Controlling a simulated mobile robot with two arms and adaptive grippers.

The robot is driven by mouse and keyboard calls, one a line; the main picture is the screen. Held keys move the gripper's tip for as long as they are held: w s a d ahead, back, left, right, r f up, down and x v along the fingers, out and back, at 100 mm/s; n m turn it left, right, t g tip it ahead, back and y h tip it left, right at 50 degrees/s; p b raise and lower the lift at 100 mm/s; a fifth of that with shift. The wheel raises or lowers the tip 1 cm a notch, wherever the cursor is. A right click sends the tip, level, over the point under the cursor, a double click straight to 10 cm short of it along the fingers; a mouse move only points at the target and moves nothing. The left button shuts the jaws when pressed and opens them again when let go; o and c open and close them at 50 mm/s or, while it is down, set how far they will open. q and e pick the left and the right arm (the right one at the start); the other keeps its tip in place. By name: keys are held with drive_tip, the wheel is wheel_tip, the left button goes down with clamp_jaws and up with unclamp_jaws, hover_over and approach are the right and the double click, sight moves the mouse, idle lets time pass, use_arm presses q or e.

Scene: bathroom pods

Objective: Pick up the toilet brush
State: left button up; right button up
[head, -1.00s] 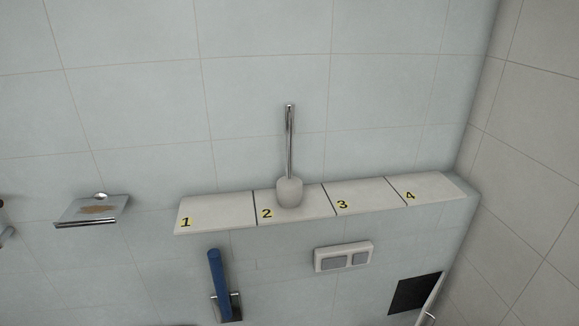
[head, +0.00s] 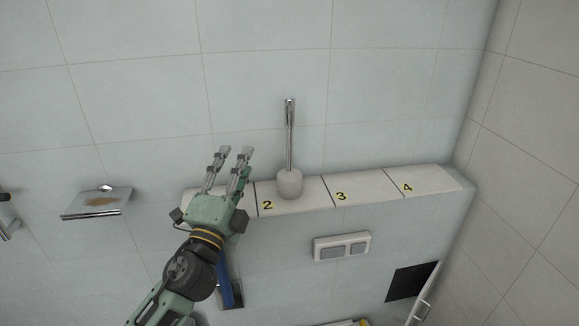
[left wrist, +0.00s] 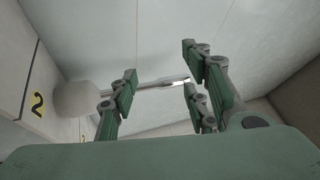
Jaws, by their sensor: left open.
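The toilet brush has a white rounded holder (head: 289,184) and an upright shiny metal handle (head: 289,135). It stands on the white shelf (head: 372,187), in the section marked 2. In the left wrist view the holder (left wrist: 86,98) is at the left and the handle (left wrist: 155,85) runs behind the fingers. My left gripper (head: 236,153) is open and empty, to the left of the brush in the head view, in front of section 1 and apart from the handle. My right gripper is not in view.
A soap dish (head: 97,203) is on the wall at the left. A flush plate (head: 342,246) and a blue-handled item (head: 229,288) are below the shelf, the latter partly behind my arm. Sections 3 and 4 are empty. A side wall (head: 535,180) closes the right.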

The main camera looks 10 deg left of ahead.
sight(285, 111)
use_arm(q)
drive_tip(key=w+d+r+m+g+h, duration=0.25)
drive_tip(key=r+m+h, duration=0.3)
drive_tip(key=m, duration=0.35)
drive_tip(key=w+d+r+m+g+h, duration=0.1)
drive_tip(key=d+r+m+h, duration=0.3)
drive_tip(key=m+h, duration=0.45)
drive_tip(key=w+m+g+y, duration=0.1)
drive_tip(key=m, duration=0.2)
drive_tip(key=w+a+m+g+y, duration=0.1)
drive_tip(key=w+m+g, duration=0.1)
drive_tip(key=m, duration=0.1)
drive_tip(key=w+a+m+g+y, duration=0.1)
drive_tip(key=m+g, duration=0.1)
drive_tip(key=m, duration=0.1)
drive_tip(key=shift+w+a+f+p, duration=0.2)
drive_tip(key=shift+a+f+p, duration=0.05)
drive_tip(key=shift+p, duration=0.05)
drive_tip(key=p+x, duration=0.3)
drive_tip(key=x, duration=0.3)
drive_tip(key=shift+w+f, duration=0.15)
drive_tip(key=shift+w+d+f, duration=0.2)
drive_tip(key=shift+w+d, duration=0.05)
drive_tip(key=shift+d, duration=0.05)
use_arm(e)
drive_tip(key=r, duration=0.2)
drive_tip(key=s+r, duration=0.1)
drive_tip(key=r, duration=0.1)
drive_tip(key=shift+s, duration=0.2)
